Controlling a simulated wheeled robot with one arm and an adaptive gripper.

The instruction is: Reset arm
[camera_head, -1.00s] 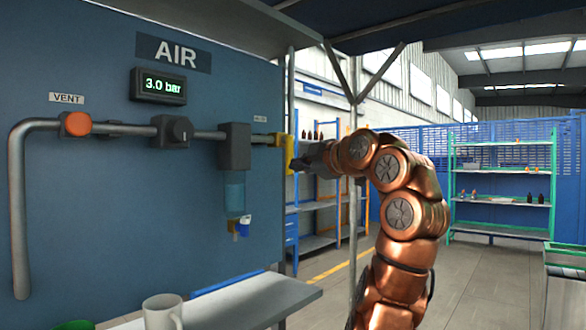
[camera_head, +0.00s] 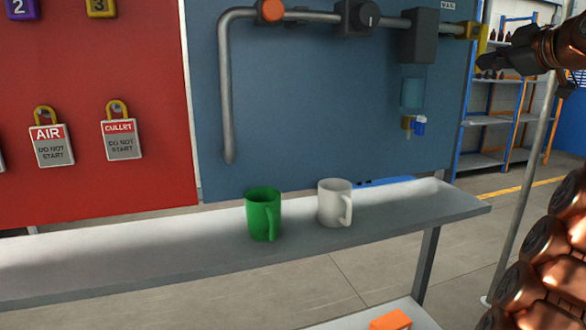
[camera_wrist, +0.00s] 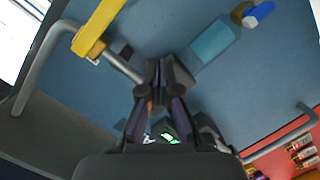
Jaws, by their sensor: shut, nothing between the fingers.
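My gripper (camera_head: 482,62) is at the right edge of the blue panel in the head view, just below and beside the yellow handle (camera_head: 481,42) at the pipe's right end. I cannot tell whether they touch. In the wrist view my gripper (camera_wrist: 166,68) has its dark fingers together with nothing between them. The yellow handle also shows in the wrist view (camera_wrist: 98,28), apart from the fingertips. My copper arm enters from the right of the head view, and part of it is cut off by the frame.
A green mug (camera_head: 261,214) and a white mug (camera_head: 331,203) stand on a grey shelf (camera_head: 130,262) below the panel. A grey pipe (camera_head: 227,100) runs along the blue panel (camera_head: 300,120). A metal post (camera_head: 524,185) stands near my arm.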

